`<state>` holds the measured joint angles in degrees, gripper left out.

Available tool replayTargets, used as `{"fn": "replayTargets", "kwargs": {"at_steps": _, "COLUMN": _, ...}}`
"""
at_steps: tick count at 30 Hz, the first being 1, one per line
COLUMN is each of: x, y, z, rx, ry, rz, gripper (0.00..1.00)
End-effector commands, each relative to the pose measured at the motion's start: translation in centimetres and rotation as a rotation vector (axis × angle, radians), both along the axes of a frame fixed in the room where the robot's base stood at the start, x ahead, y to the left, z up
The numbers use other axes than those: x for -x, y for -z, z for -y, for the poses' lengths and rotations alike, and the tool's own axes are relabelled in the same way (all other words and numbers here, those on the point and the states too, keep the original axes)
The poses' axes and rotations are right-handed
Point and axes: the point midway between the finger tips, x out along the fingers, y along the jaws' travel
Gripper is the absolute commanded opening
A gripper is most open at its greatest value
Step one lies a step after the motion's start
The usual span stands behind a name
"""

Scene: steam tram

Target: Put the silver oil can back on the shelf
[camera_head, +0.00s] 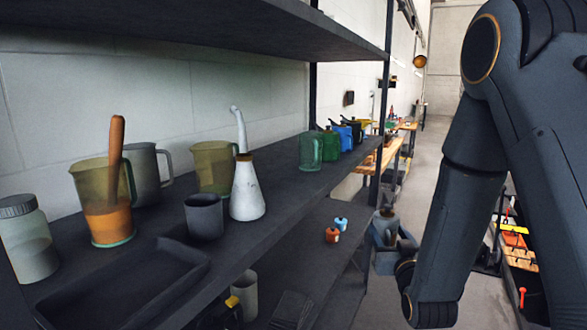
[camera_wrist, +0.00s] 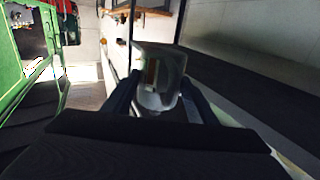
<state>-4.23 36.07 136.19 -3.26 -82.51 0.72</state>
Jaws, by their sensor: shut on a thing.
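The silver oil can (camera_wrist: 158,75) is between the two fingers of my gripper (camera_wrist: 162,98) in the wrist view. My gripper is shut on it. In the head view, my gripper (camera_head: 384,246) holds the grey can (camera_head: 386,224) right of the dark shelf (camera_head: 285,190), apart from it and beyond its front edge. The can looks roughly upright there; its lower part is partly hidden by my gripper. The shelf board also shows at the right of the wrist view (camera_wrist: 255,90).
Bare board lies between the white can and green cans. An upper shelf (camera_head: 210,22) overhangs.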

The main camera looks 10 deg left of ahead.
Motion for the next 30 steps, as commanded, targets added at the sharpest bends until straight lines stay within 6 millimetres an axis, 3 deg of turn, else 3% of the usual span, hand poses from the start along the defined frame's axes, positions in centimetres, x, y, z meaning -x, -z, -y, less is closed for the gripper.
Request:
{"fn": "replayTargets", "kwargs": {"at_steps": 1, "x": 0.2, "y": -1.8, "z": -1.4, "rx": 0.000, "ry": -0.031, "rz": 0.009, "gripper": 0.12}}
{"fn": "replayTargets", "kwargs": {"at_steps": 12, "x": 2.1, "y": -14.3, "z": -13.2, "rx": 0.004, "ry": -0.288, "rz": 0.010, "gripper": 0.12}}
{"fn": "replayTargets", "kwargs": {"at_steps": 15, "x": 2.4, "y": -16.8, "z": -15.7, "rx": 0.004, "ry": -0.343, "rz": 0.006, "gripper": 0.12}}
{"fn": "replayTargets", "kwargs": {"at_steps": 24, "x": 3.2, "y": -22.3, "z": -21.0, "rx": 0.006, "ry": -0.460, "rz": 0.003, "gripper": 0.12}}
{"fn": "replayTargets", "kwargs": {"at_steps": 28, "x": 3.4, "y": -24.1, "z": -22.6, "rx": 0.007, "ry": -0.496, "rz": 0.002, "gripper": 0.12}}
{"fn": "replayTargets", "kwargs": {"at_steps": 30, "x": 3.4, "y": -23.9, "z": -22.6, "rx": 0.006, "ry": -0.495, "rz": -0.002, "gripper": 0.12}}
